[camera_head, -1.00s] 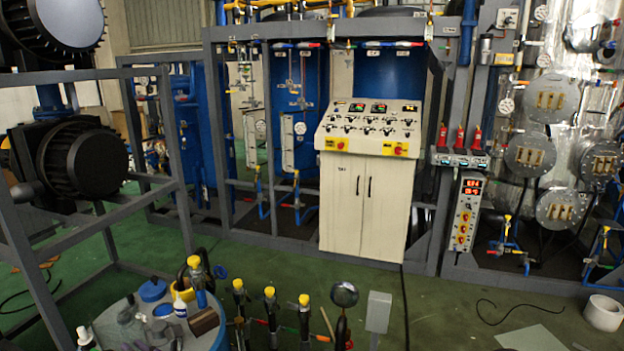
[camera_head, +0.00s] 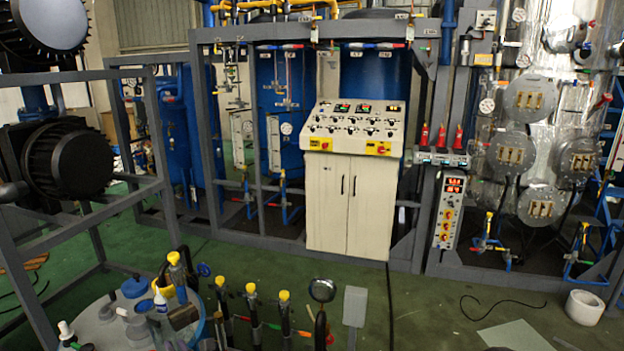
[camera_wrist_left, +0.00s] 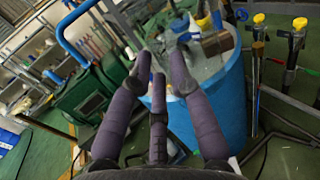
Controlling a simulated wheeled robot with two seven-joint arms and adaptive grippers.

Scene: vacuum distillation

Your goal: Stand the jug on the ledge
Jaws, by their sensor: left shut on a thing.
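My left gripper (camera_wrist_left: 160,75) shows in the left wrist view as three purple padded fingers, close together in front of a blue drum (camera_wrist_left: 225,90). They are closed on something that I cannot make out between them. No jug stands out clearly. In the head view the blue drum (camera_head: 215,325) carries a grey vessel (camera_head: 138,326), a white bottle (camera_head: 160,299), a blue-capped container (camera_head: 134,287) and a brown block (camera_head: 183,316). I cannot tell whether one of these is the jug, or which surface is the ledge. Neither gripper shows in the head view.
Yellow-topped posts (camera_head: 251,289) stand right of the drum. A grey frame (camera_head: 100,240) with black machinery stands at left. A cream control cabinet (camera_head: 350,200) stands behind.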

